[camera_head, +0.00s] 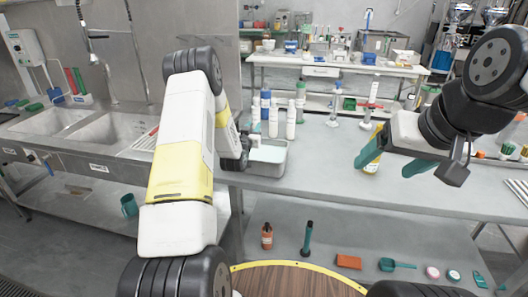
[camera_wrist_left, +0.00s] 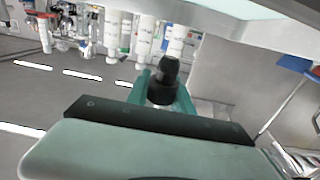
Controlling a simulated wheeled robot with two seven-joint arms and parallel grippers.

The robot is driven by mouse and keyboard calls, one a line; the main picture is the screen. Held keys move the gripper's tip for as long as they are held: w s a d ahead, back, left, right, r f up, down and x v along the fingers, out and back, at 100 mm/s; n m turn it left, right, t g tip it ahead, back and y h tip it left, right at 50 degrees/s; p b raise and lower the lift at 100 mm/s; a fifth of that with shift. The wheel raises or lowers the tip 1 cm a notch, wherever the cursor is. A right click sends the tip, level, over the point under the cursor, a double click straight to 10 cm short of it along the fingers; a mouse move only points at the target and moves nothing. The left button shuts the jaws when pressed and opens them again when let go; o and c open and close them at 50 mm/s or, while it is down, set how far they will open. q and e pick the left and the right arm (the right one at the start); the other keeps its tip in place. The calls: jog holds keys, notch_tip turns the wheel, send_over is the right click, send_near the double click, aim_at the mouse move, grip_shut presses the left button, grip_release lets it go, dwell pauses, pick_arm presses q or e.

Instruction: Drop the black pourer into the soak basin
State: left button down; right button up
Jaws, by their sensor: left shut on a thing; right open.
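The black pourer (camera_wrist_left: 164,82) is between the teal fingertips of my left gripper (camera_wrist_left: 163,95) in the left wrist view. In the head view my left gripper (camera_head: 238,152) is at the left end of the soak basin, partly hidden by my arm. The soak basin (camera_head: 268,171) is a grey tub with pale blue-green liquid, standing on the steel table. Its pale rim (camera_wrist_left: 250,32) crosses the top of the wrist view. I cannot tell whether the pourer is over the liquid. My right gripper (camera_head: 395,160) is open and empty above the table, its teal fingers apart.
White bottles (camera_head: 291,120) stand just behind the basin. A yellow item (camera_head: 373,165) is behind my right gripper. A double sink (camera_head: 95,128) is at the left. The table (camera_head: 320,170) is clear right of the basin.

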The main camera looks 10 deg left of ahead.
pick_arm(q)
jog(key=shift+f, duration=0.25)
jog(key=c, duration=1)
grip_release()
jog(key=shift+c, duration=0.2)
jog(key=shift+s, duration=0.1)
jog(key=s, duration=0.7)
jog(key=shift+s+a, duration=0.15)
jog(key=shift+s, duration=0.15)
